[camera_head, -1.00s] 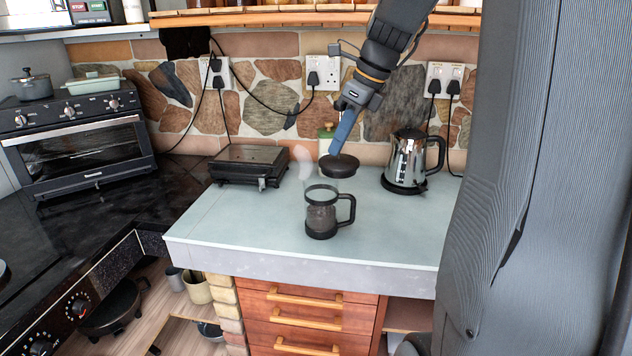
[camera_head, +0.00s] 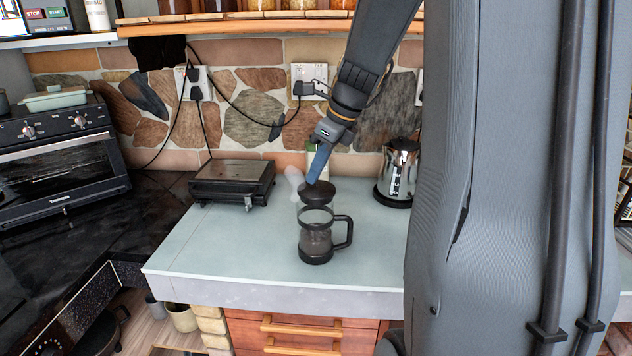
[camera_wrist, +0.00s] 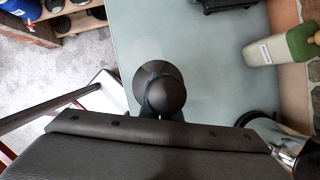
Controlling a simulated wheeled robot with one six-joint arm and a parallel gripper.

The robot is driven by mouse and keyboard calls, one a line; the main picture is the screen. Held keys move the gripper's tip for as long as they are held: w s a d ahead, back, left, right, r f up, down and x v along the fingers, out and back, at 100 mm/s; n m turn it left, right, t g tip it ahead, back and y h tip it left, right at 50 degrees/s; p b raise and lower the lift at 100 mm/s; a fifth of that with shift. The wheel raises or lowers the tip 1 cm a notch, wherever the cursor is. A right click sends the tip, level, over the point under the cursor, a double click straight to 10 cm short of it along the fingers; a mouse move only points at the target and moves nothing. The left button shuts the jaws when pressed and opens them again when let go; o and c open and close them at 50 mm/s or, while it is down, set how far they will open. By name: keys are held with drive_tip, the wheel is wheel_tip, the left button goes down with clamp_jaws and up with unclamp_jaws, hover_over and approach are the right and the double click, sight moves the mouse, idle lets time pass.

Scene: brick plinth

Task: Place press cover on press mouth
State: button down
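The press (camera_head: 316,240) is a clear beaker with a black base, black rim and black handle, upright on the pale counter. Its handle points right. The press cover (camera_head: 318,192) is a dark, domed lid held just above the press mouth (camera_head: 316,215), nearly over it, with a small gap apparent. My gripper (camera_head: 319,170), with blue fingers, comes down from above and is shut on the cover's top. In the wrist view the cover (camera_wrist: 168,96) shows as a dark round shape over the counter; the fingertips are hard to make out there.
A steel kettle (camera_head: 397,175) stands to the right, partly hidden by my own body. A black grill (camera_head: 232,184) sits to the left. A green-capped bottle (camera_wrist: 272,49) stands behind. The counter (camera_head: 215,240) left of the press is clear.

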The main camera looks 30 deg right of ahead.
sight(316, 187)
drive_tip(key=shift+f, duration=1.6)
drive_tip(key=shift+f, duration=0.15)
drive_tip(key=c, duration=2)
unclamp_jaws()
drive_tip(key=b+v, duration=0.2)
drive_tip(key=v, duration=1)
drive_tip(key=shift+r, duration=0.2)
